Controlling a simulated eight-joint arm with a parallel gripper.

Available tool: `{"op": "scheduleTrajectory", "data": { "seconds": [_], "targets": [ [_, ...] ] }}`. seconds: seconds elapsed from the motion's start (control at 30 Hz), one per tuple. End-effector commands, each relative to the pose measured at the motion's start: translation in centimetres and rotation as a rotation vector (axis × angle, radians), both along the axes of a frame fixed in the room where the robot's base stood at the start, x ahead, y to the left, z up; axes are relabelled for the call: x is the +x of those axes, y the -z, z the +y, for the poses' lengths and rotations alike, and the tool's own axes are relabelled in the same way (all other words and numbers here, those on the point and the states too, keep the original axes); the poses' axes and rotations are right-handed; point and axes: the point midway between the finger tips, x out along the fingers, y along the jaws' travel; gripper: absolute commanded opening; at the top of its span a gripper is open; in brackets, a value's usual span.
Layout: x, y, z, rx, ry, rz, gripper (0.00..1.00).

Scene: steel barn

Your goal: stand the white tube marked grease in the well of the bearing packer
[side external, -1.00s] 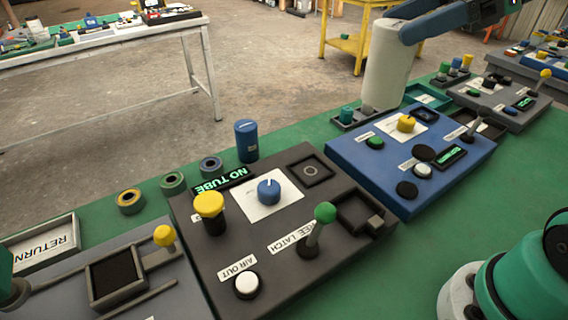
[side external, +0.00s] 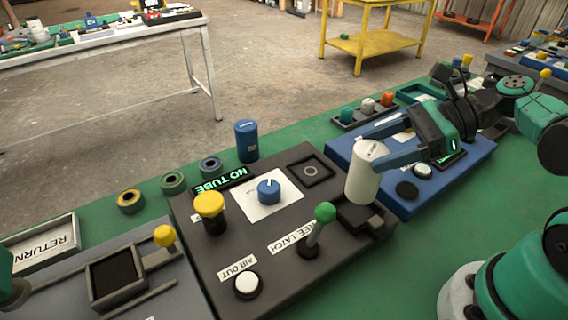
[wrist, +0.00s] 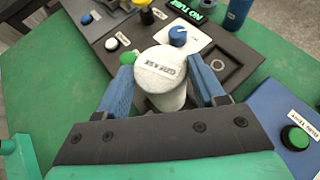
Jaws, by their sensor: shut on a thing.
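The white tube (side external: 364,172) is held near its top by my gripper (side external: 372,148), whose blue fingers are shut on its sides. It is nearly upright, with its lower end over the front right corner of the dark grey bearing packer (side external: 290,283). That end hides most of a square recess there; I cannot tell whether it touches. In the wrist view the tube (wrist: 163,85) shows a grease label on top, between the fingers (wrist: 160,65). A square frame with a ring (side external: 318,171) lies behind the tube. The packer's display (side external: 222,179) reads NO TUBE.
A green-knobbed lever (side external: 318,230) stands just left of the tube. The packer also has a yellow knob (side external: 209,205), a blue dial (side external: 268,191) and a white button (side external: 247,282). A blue panel (side external: 345,150) adjoins on the right. A blue can (side external: 246,141) stands behind.

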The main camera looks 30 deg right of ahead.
Motion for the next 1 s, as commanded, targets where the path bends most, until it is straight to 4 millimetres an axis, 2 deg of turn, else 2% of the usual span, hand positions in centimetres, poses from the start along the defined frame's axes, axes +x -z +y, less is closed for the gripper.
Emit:
{"op": "scheduleTrajectory", "data": {
  "seconds": [0.33, 0.7, 1.0],
  "targets": [
    [-0.1, 1.5, 0.0, 0.001, 0.000, -0.001, 0.00],
    [0.0, 4.0, 0.0, 0.001, 0.000, -0.001, 0.00],
    [-0.1, 4.5, 0.1, 0.001, 0.000, -0.001, 0.00]
  ]
}}
